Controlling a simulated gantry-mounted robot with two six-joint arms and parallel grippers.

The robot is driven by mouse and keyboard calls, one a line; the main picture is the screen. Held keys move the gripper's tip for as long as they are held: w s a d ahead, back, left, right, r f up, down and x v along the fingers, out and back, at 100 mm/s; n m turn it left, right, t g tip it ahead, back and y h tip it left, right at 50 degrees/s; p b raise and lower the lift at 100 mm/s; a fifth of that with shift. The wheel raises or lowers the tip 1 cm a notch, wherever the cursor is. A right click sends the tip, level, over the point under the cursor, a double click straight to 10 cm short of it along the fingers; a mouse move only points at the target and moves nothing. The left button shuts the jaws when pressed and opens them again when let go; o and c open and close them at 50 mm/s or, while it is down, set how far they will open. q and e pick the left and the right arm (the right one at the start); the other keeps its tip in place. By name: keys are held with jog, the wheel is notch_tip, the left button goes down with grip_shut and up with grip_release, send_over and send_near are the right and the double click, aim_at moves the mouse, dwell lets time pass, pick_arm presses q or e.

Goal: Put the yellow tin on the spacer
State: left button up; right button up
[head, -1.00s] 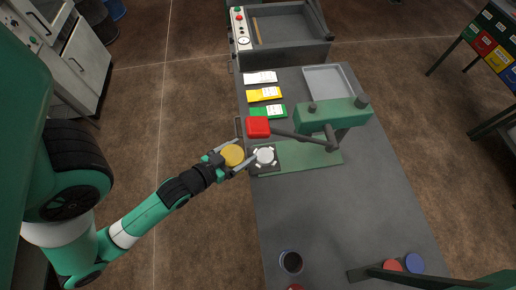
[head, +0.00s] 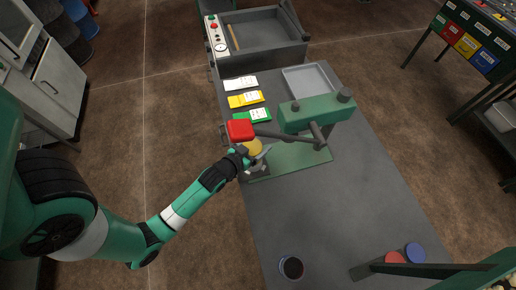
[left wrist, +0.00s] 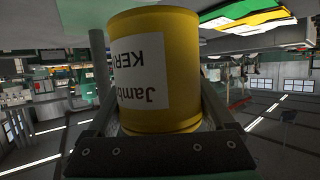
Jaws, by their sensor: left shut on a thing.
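My left gripper (head: 256,156) is shut on the yellow tin (head: 254,146), over the near-left end of the press base, under the red pad (head: 241,130). In the left wrist view the yellow tin (left wrist: 182,60) fills the space between the two fingers, and its white label reads upside down. The spacer, the pale round disc on the dark plate at the press base, is mostly hidden behind my gripper and the tin. I cannot tell whether the tin touches it. My right gripper is not in view.
The green lever press (head: 316,112) stands on the grey table (head: 330,215), its arm running to the red pad close above the tin. White, yellow and green cards (head: 245,99) lie behind. A dark cup (head: 291,268) stands at the front. The table's middle right is clear.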

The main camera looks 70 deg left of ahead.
pick_arm(q)
jog(key=f, duration=0.2)
jog(key=f+b, duration=0.1)
jog(key=shift+w+a, duration=0.1)
jog(key=shift+w, duration=0.15)
jog(key=shift+f, duration=0.25)
jog(key=shift+r, duration=0.1)
jog(key=shift+f, duration=0.25)
jog(key=o, duration=1.2)
jog(key=shift+o, duration=0.2)
jog(key=shift+r, duration=0.1)
